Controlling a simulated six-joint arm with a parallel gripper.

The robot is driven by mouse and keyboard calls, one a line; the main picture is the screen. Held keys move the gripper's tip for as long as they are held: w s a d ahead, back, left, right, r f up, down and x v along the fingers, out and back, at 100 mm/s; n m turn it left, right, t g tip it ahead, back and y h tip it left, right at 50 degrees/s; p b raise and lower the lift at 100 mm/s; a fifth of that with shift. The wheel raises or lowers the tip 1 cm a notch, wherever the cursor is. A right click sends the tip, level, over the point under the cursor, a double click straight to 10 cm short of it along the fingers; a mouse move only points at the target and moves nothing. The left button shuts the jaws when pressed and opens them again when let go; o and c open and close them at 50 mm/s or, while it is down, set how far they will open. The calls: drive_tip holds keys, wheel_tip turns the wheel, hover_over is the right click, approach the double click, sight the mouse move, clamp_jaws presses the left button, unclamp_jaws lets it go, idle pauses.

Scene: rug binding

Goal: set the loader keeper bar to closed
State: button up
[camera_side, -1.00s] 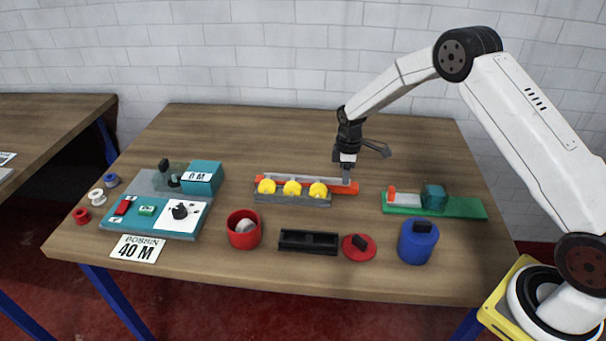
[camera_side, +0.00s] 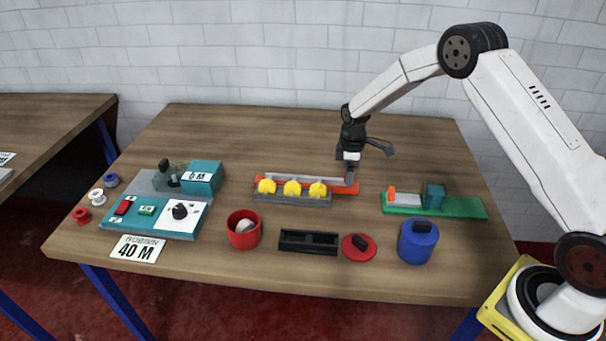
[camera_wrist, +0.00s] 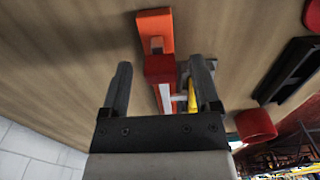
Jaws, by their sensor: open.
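The loader (camera_side: 292,199) is a grey rack at mid-table holding several yellow bobbins (camera_side: 292,188). A long orange-red bar (camera_side: 346,187), which I take as the keeper bar, runs along its back and sticks out past its right end. My gripper (camera_side: 352,181) is at that right end, pointing down. In the wrist view my gripper (camera_wrist: 163,75) is open, its two fingers on either side of a dark red block (camera_wrist: 159,68) near the bar's orange end (camera_wrist: 155,28). I cannot tell whether the fingers touch it. The rack is mostly hidden in the wrist view.
A teal winder panel (camera_side: 150,222) is at left. A red cup (camera_side: 244,241), black tray (camera_side: 307,248), red lid (camera_side: 359,254) and blue canister (camera_side: 418,253) stand in front. A green fixture (camera_side: 460,208) is at right. The table behind the loader is clear.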

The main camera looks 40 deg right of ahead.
drive_tip(key=shift+r, duration=3.65)
drive_tip(key=shift+s, duration=0.1)
drive_tip(key=shift+s+a+r+m, duration=0.3)
drive_tip(key=shift+s+a+r, duration=0.1)
drive_tip(key=shift+s, duration=0.05)
drive_tip(key=s+a+r+m+t, duration=0.1)
drive_tip(key=s+a+m, duration=0.3)
drive_tip(key=s, duration=0.7)
drive_tip(key=s+a+r+m+t, duration=0.1)
drive_tip(key=s+a+r+m, duration=0.2)
drive_tip(key=s, duration=0.9)
drive_tip(key=shift+a+m+t, duration=0.3)
drive_tip(key=shift+a+m, duration=0.4)
drive_tip(key=shift+a, duration=0.15)
